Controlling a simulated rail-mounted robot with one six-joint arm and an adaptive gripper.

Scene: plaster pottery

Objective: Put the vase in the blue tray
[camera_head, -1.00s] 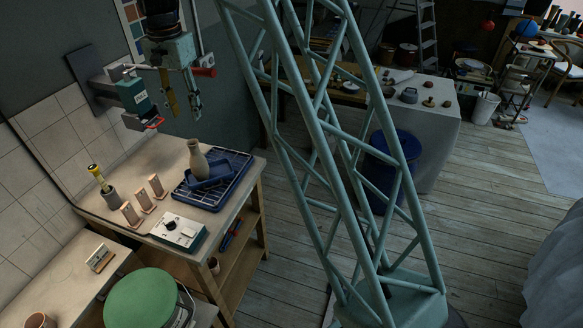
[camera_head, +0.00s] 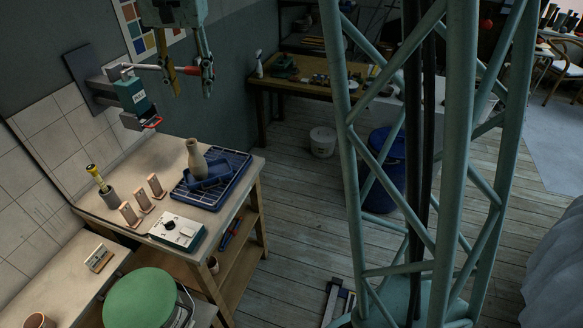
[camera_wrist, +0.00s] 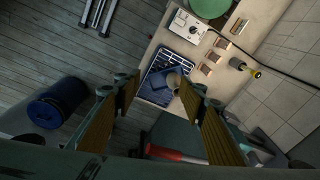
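The vase (camera_head: 196,159) is beige with a narrow neck and stands upright on the workbench, at the back left of the blue tray (camera_head: 213,174). The tray lies on a dark blue grid rack (camera_head: 232,186). From this angle I cannot tell whether the vase's base touches the tray. My gripper (camera_head: 191,91) is open and empty, in the air well above the vase. In the wrist view, my gripper (camera_wrist: 159,88) has its fingers wide apart, and the vase (camera_wrist: 174,80) shows far below between them. The rack (camera_wrist: 156,93) shows there too.
Several small upright stands (camera_head: 143,200), a white-topped box (camera_head: 177,230) and a yellow-handled tool (camera_head: 98,178) in a cup share the bench. A wall-mounted device (camera_head: 137,95) juts out left of my gripper. A blue barrel (camera_head: 384,165) stands on the floor to the right.

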